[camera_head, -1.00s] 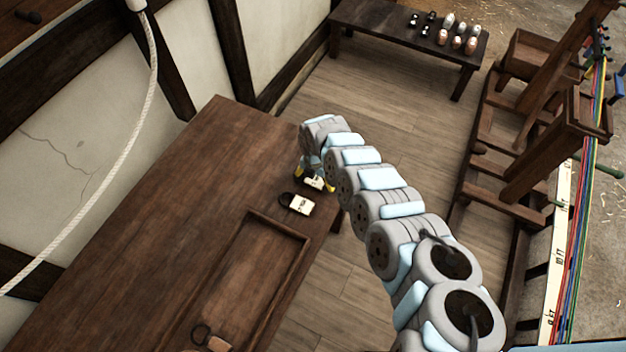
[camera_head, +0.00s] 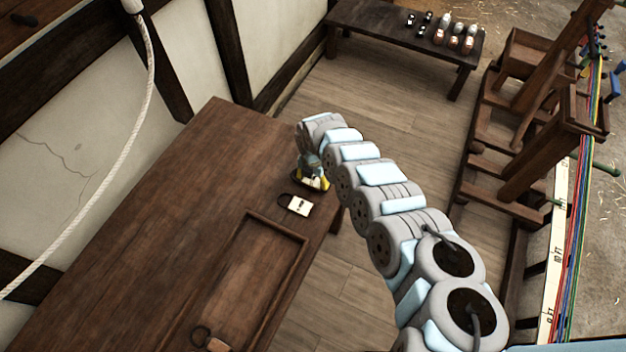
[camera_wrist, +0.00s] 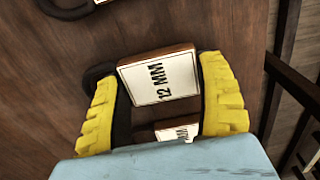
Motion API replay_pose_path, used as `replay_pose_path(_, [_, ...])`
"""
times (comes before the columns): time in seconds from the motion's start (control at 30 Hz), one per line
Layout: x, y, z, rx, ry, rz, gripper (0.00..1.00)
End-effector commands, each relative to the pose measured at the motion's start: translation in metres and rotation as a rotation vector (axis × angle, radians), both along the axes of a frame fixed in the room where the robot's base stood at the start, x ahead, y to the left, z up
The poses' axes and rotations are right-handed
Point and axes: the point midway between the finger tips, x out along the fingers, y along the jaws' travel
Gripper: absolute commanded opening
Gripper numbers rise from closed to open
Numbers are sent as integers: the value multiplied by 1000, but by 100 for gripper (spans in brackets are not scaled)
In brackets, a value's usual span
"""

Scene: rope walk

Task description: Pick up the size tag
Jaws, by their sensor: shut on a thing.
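In the wrist view, a size tag (camera_wrist: 160,80) with a brown edge and a white face marked "12 MM" sits between the yellow fingers of my gripper (camera_wrist: 157,70). My gripper is shut on it. Part of another white face ending in "MM" (camera_wrist: 181,130) shows just below it, mostly hidden by my gripper body. In the head view my gripper (camera_head: 313,181) is low over the far right part of the wooden table (camera_head: 170,210), and the tag there is only partly visible.
Another white tag (camera_head: 300,206) with a dark loop lies close by on the table. A shallow tray (camera_head: 303,248) lies in front, with a brown tag (camera_head: 217,345) at its near end. A bench (camera_head: 375,30) holding several small items stands behind. A wooden frame stands at right.

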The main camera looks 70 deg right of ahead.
Motion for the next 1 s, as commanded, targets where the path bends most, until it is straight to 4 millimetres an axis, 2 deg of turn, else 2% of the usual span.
replay_pose_path(0.27, [-1, -3, 27, -6, 2, 1, 38])
replay_pose_path(0.83, [-30, 32, 81, -6, 2, 0, 38])
replay_pose_path(1.0, [-40, 51, 95, 0, 5, 5, 38])
